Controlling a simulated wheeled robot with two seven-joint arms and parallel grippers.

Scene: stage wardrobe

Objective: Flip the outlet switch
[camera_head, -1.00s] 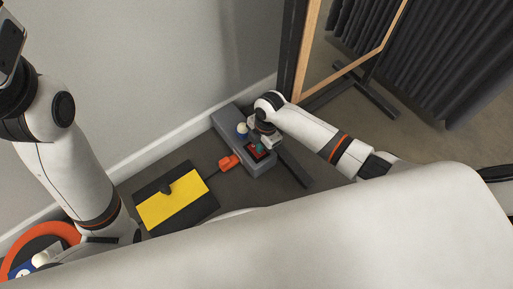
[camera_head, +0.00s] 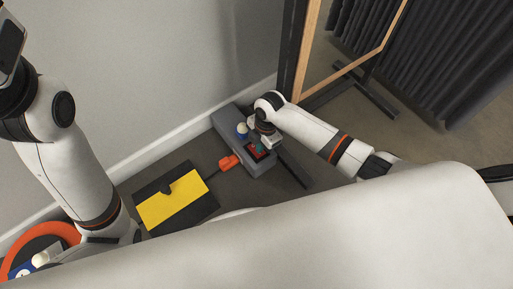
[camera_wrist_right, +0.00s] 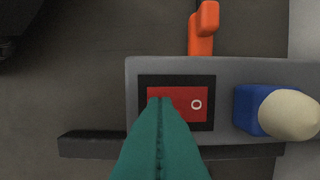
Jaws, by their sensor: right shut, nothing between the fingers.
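A grey outlet block (camera_head: 226,118) lies on the floor by the wall. Its red rocker switch (camera_wrist_right: 196,94) sits in a black frame and has a white ring mark on its right half. My right gripper (camera_head: 261,150) is over the switch end of the block. In the right wrist view its teal fingers (camera_wrist_right: 160,100) are together and empty, with the tips over the left-middle part of the red switch. They hide part of it, and I cannot tell whether they touch it.
A blue plug with a cream top (camera_wrist_right: 290,114) sits on the block beside the switch. An orange plug (camera_head: 229,162) is at the block's side. A yellow-and-black panel (camera_head: 172,203) lies to the left. A wooden-framed mirror (camera_head: 309,43) and dark curtains (camera_head: 450,60) stand behind.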

